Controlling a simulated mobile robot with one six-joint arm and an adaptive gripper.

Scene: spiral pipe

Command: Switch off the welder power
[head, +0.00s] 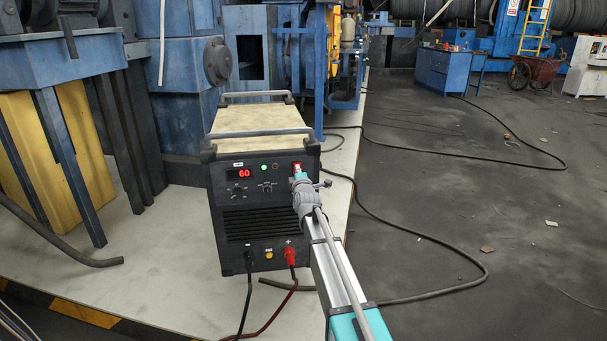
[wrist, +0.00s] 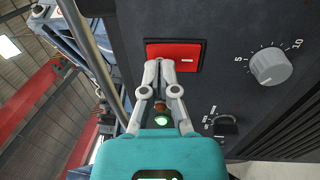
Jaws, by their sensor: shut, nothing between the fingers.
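The welder (head: 262,205) is a black box with a pale top and grey handles, standing on the light platform. Its display (head: 239,174) glows red with "60". The red power switch (wrist: 190,52) is on its front panel, and it also shows at the upper right of the panel in the head view (head: 297,167). My gripper (wrist: 165,63) is shut and empty, with its fingertips over the lower left part of the switch. I cannot tell whether they touch it. In the head view my gripper (head: 299,180) hides part of the panel's right side.
A grey knob (wrist: 271,66) and a smaller black knob (wrist: 223,125) sit beside the switch. A red plug (head: 290,255) and a black plug (head: 249,262) with cables are low on the welder. A black hose (head: 460,240) lies across the open floor at right.

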